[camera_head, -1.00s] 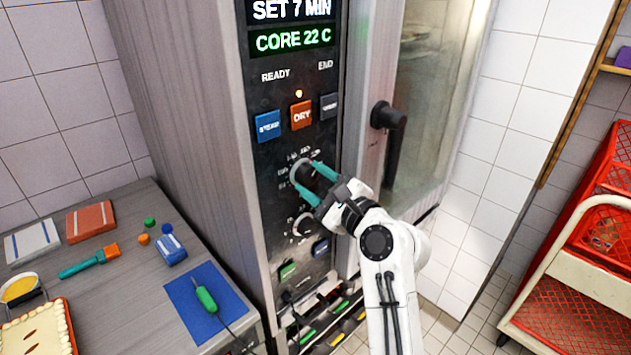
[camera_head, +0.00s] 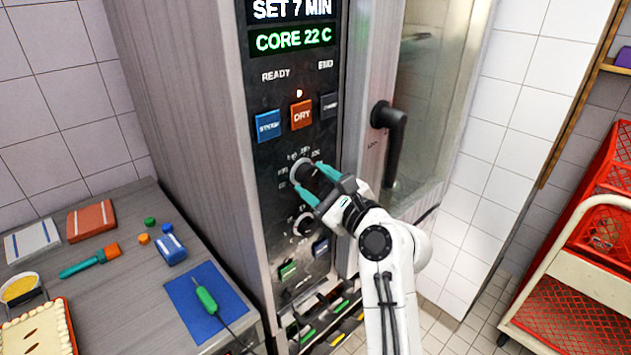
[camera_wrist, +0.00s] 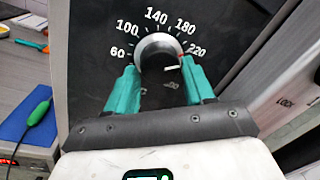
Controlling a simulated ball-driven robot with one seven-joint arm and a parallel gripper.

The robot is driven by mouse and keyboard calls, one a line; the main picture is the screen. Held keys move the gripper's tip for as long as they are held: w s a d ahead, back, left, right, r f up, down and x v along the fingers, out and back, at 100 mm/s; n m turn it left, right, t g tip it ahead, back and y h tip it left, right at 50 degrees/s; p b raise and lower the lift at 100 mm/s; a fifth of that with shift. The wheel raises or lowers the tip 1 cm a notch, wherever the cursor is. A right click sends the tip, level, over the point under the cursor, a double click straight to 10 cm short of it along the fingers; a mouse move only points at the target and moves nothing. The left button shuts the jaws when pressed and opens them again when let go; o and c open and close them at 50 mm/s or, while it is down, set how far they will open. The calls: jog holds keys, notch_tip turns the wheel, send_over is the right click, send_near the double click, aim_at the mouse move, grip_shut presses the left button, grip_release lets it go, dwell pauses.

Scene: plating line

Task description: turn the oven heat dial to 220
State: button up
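The oven heat dial (camera_head: 302,171) is a round dark knob with a pale face on the black oven panel. In the wrist view the dial (camera_wrist: 158,50) sits under a scale reading 60, 100, 140, 180 and 220. A short white mark shows at its lower right, past the 220 label; a fainter number lies below. My gripper (camera_head: 308,176) is open in front of the dial, one teal finger on each side. In the wrist view the gripper (camera_wrist: 158,70) has its tips close to the dial's edges; I cannot tell if they touch.
A second knob (camera_head: 304,223) sits just below the dial. Blue and orange buttons (camera_head: 301,114) are above it. The black oven door handle (camera_head: 391,135) sticks out to the right. A counter (camera_head: 130,280) with tools stands left, a red crate rack (camera_head: 580,255) right.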

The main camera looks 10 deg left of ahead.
jog(key=o, duration=0.3)
jog(key=shift+r, duration=0.15)
jog(key=shift+b+v, duration=1.3)
jog(key=shift+v, duration=4.05)
jog(key=s+d+f+n+g+h+b, duration=0.1)
jog(key=s+d+f+n+h, duration=0.3)
jog(key=f, duration=0.4)
jog(key=s+d+f+n+g+h, duration=0.1)
jog(key=s+d+f+n+g, duration=0.1)
jog(key=s+d+f, duration=0.35)
jog(key=s+d+f+n+g+h+b, duration=0.1)
jog(key=s+d+f+n+h, duration=0.3)
jog(key=f, duration=0.7)
jog(key=s+d+f+n+g+h, duration=0.1)
jog(key=s+d+f+n+g, duration=0.1)
jog(key=s, duration=0.6)
jog(key=s+d+f+n+g+h, duration=0.2)
jog(key=s+d+f+n+g, duration=0.1)
jog(key=s+d+f, duration=0.3)
jog(key=s+d+f+n+g+h+b, duration=0.1)
jog(key=s+d+f+n, duration=0.3)
jog(key=s, duration=0.6)
jog(key=shift+s+d+g+h, duration=0.2)
jog(key=shift+d+g+h, duration=0.2)
jog(key=shift+d+g, duration=0.55)
